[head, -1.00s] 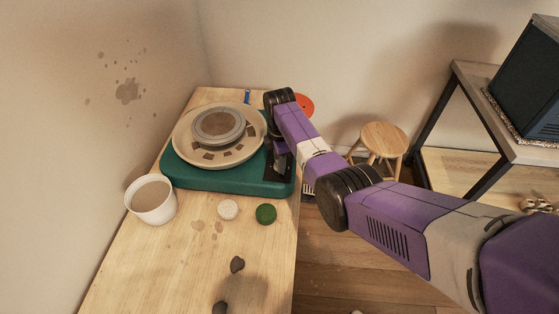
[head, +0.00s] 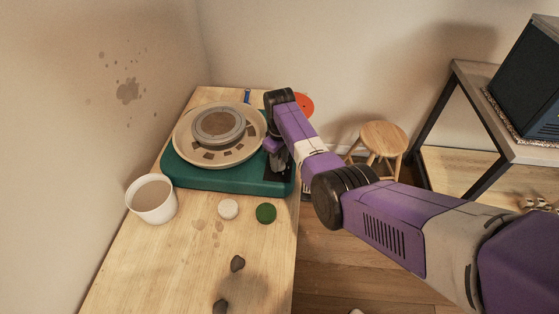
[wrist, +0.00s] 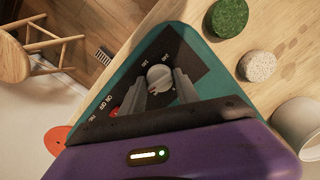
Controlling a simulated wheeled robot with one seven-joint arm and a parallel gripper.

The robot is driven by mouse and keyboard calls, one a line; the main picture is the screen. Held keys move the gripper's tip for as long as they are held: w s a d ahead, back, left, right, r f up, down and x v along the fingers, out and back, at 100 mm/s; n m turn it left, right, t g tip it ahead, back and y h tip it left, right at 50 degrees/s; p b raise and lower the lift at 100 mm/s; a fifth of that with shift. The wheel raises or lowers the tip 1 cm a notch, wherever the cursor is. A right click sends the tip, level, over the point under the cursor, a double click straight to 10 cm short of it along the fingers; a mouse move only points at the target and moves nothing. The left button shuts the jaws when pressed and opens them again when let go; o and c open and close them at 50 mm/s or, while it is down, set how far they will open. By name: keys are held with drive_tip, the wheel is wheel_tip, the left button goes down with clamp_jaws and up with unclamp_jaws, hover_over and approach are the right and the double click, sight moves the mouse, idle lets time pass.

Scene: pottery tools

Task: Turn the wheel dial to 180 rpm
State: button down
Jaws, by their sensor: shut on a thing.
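The green pottery wheel base (head: 215,176) stands on the wooden table, with a round tray and grey wheel head (head: 219,126) on top. In the wrist view, the light grey dial (wrist: 159,77) sits on a dark panel (wrist: 192,58) at the corner of the green base. Small white numbers show around the dial, but I cannot read its setting for certain. My gripper (wrist: 160,86) is shut on the dial, one finger on each side. In the head view my arm hides the dial. A red switch (wrist: 115,112) and ON/OFF lettering lie left of the fingers.
A white cup (head: 151,199) stands left of the base. An orange disc (head: 304,104) and a wooden stool (head: 383,140) are behind and right of my arm.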

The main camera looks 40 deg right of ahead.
sight(280, 162)
drive_tip(key=m, duration=0.4)
drive_tip(key=shift+m, duration=0.3)
drive_tip(key=m, duration=0.3)
drive_tip(key=shift+m, duration=0.4)
drive_tip(key=m, duration=0.6)
drive_tip(key=shift+m, duration=0.4)
drive_tip(key=c, duration=0.9)
unclamp_jaws()
drive_tip(key=shift+r, duration=0.1)
wheel_tip(280, 162, up, 8)
drive_tip(key=shift+f+b, duration=0.2)
drive_tip(key=shift+b, duration=0.25)
